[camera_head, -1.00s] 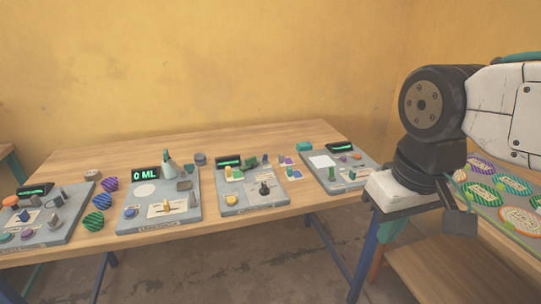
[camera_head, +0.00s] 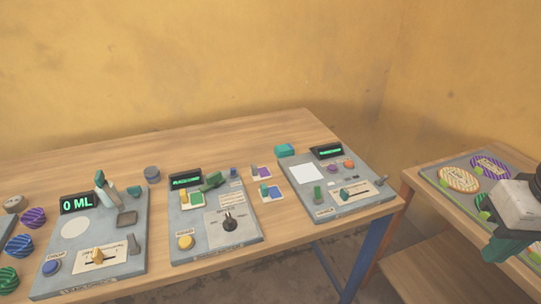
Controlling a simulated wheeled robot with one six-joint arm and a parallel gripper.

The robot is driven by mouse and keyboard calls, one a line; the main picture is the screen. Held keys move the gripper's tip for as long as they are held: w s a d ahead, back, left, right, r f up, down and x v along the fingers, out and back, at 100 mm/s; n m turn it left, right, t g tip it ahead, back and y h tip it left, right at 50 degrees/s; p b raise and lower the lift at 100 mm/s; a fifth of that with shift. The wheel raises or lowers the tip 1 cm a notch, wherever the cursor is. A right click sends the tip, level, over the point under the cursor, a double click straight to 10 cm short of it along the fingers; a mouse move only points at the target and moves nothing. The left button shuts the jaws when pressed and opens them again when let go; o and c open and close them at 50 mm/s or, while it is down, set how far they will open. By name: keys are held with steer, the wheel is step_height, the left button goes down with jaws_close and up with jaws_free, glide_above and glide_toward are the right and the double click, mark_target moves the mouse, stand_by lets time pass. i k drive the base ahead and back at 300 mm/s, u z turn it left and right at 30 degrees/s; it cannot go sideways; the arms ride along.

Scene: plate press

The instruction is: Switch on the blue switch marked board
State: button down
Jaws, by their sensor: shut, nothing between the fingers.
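Three grey control boards show on the wooden table, and I cannot read a "board" label on any. The middle board (camera_head: 190,250) carries a small upright blue piece (camera_head: 234,172) at its back right, which looks like a switch. The right board (camera_head: 330,218) has a lever in a slot. My gripper (camera_head: 500,248) is at the right edge, shut and empty, partly cut off, far from the boards.
Striped balls (camera_head: 18,245) lie at the far left. A teal block (camera_head: 288,151) sits at the table's back. Small coloured cards lie between the middle and right boards. A second table (camera_head: 425,205) at the right holds a tray of striped discs (camera_head: 458,179).

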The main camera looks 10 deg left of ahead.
mark_target(233, 174)
steer(key=u, duration=0.2)
steer(key=i, duration=0.8)
steer(key=u, duration=0.7)
